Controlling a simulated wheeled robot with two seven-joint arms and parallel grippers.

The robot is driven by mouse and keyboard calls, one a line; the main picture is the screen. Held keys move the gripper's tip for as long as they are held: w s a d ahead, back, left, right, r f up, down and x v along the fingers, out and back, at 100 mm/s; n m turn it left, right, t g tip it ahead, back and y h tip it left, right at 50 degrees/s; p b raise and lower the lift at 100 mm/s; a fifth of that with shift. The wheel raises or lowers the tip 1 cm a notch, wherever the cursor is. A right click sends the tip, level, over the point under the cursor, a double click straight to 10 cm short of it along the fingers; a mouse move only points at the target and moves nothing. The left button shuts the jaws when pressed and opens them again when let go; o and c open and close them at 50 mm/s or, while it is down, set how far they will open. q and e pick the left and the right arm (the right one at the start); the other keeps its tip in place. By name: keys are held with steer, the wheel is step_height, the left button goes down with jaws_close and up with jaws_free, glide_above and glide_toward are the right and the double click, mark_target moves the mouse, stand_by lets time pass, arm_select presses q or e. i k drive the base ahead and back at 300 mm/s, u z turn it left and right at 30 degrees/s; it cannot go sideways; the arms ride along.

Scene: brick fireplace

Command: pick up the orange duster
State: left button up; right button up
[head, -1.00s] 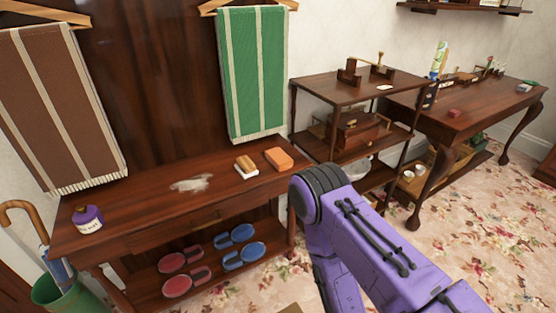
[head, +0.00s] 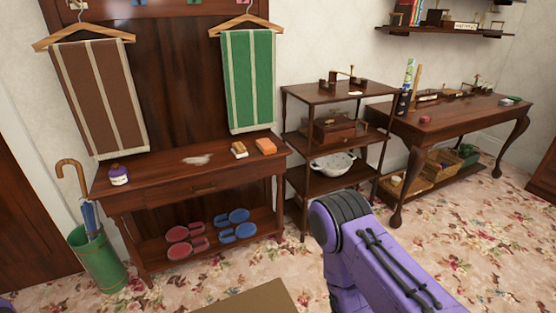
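An orange block (head: 265,146), which may be the orange duster, lies near the right end of the top of the dark wooden hall stand (head: 190,178). Just left of it is a small brush-like block (head: 239,150) with a tan-orange top and a white lower part. The two look close, with a small gap. My purple right arm shows at the lower right, well in front of the stand. Neither gripper is in view.
Red shoes (head: 186,241) and blue shoes (head: 234,225) are on the shelf below. A green umbrella bin (head: 98,262) stands left, a tiered shelf (head: 335,95) right. Carpet in front is partly clear.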

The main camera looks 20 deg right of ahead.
mark_target(265, 145)
steer(key=z, duration=1.1)
steer(key=i, duration=1.25)
steer(key=u, duration=0.4)
steer(key=i, duration=0.8)
steer(key=u, duration=0.6)
